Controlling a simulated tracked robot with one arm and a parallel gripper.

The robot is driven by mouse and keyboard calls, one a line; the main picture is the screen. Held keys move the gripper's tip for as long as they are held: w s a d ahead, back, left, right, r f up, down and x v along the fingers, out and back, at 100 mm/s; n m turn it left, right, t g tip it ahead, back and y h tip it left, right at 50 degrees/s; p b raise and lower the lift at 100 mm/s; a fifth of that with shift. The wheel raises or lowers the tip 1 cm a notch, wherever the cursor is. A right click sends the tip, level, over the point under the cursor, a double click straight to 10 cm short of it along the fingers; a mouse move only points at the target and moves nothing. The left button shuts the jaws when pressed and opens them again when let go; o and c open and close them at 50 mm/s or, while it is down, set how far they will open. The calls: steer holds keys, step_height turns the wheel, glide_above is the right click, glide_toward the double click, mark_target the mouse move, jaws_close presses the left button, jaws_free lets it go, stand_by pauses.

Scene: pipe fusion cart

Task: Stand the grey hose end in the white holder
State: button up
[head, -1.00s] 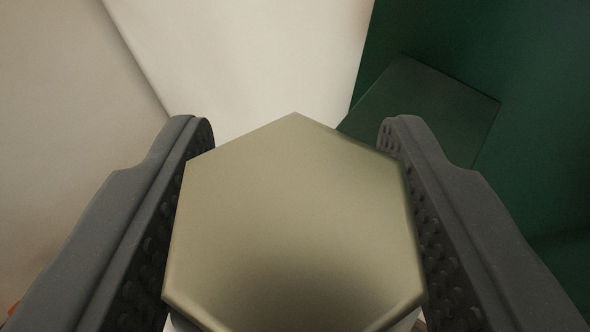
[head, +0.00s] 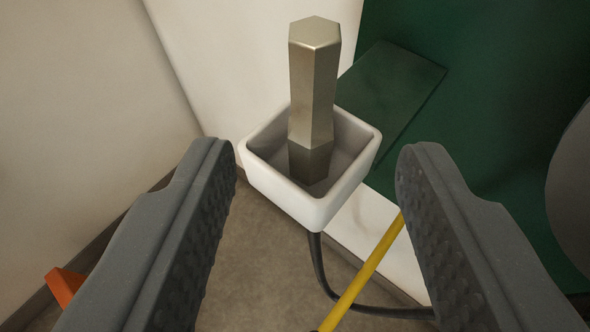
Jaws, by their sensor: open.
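The grey hose end (head: 313,85) is a hexagonal metal bar. It stands nearly upright inside the white holder (head: 318,211), a square open-topped cup beside the white wall. Its lower end is down in the cup, near the front wall. A dark hose hangs below the holder. My gripper (head: 318,165) is open, its two dark textured fingers wide apart to the left and right of the holder. Nothing is between the fingertips that touches them.
A yellow rod (head: 364,270) slants below the holder, with the dark hose (head: 322,270) curving behind it. A green panel (head: 480,100) with a ledge is at the right. An orange piece (head: 64,285) shows at lower left.

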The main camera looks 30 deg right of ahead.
steer(key=shift+s, duration=0.1)
steer(key=a+r+n+t+y, duration=0.1)
steer(key=a+r+n+y, duration=0.15)
steer(key=a+r, duration=0.65)
steer(key=a+r+n+t+y, duration=0.1)
steer(key=a+r+t+y, duration=0.2)
steer(key=r, duration=0.9)
steer(key=s+a+r+n+y, duration=0.1)
steer(key=s+r, duration=0.6)
steer(key=r, duration=0.5)
steer(key=s+r+n, duration=0.2)
steer(key=s+r, duration=0.5)
steer(key=r, duration=0.5)
steer(key=shift+a+y, duration=0.35)
steer(key=shift+s, duration=0.1)
steer(key=shift+c, duration=1.1)
